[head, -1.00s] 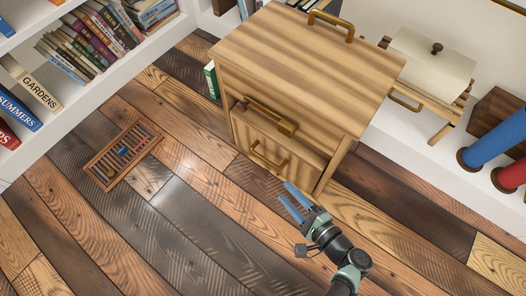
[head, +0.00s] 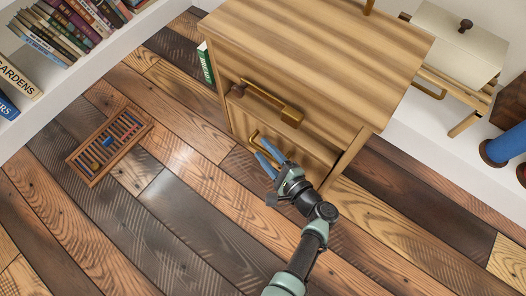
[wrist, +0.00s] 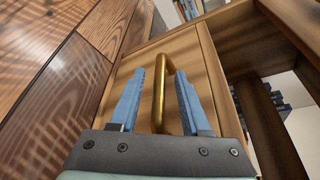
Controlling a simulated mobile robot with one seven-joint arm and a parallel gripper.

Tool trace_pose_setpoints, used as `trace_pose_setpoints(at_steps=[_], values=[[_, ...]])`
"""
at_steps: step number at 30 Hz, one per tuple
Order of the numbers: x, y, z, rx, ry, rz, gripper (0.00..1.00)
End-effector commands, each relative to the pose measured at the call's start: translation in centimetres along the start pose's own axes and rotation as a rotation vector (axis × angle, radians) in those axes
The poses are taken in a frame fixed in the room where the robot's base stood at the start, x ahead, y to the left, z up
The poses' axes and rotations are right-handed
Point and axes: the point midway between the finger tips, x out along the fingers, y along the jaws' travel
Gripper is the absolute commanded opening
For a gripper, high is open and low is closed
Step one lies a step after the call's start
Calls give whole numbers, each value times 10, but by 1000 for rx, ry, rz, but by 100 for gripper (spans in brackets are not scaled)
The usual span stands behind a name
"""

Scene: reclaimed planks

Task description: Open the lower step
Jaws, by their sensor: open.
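The wooden step cabinet (head: 310,45) stands on the plank floor. Its lower step front (head: 300,152) carries a brass bar handle (head: 256,139), partly hidden behind my gripper in the head view. My gripper (head: 266,158) is open in front of this handle. In the wrist view the brass handle (wrist: 161,95) shows between the two blue fingers (wrist: 158,92), with a gap on each side. I cannot tell how deep the handle sits between them. The upper front has its own brass handle (head: 268,104). The lower step looks closed.
A slatted wooden tray (head: 110,145) with coloured pieces lies on the floor at left. A green book (head: 206,65) stands beside the cabinet. White bookshelves (head: 95,60) line the upper left. A box on a wooden rack (head: 455,45) stands at right. The floor in front is clear.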

Motion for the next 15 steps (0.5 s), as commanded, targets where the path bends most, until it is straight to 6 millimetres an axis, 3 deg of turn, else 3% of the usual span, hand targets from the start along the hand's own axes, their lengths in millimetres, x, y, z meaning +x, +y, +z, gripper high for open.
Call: trace_pose_setpoints(at_steps=[4, 13, 15], values=[[10, 1, 0, 0, 0, 0, 47], [12, 0, 0, 0, 1, 0, 47], [12, 0, 0, 0, 1, 0, 35]])
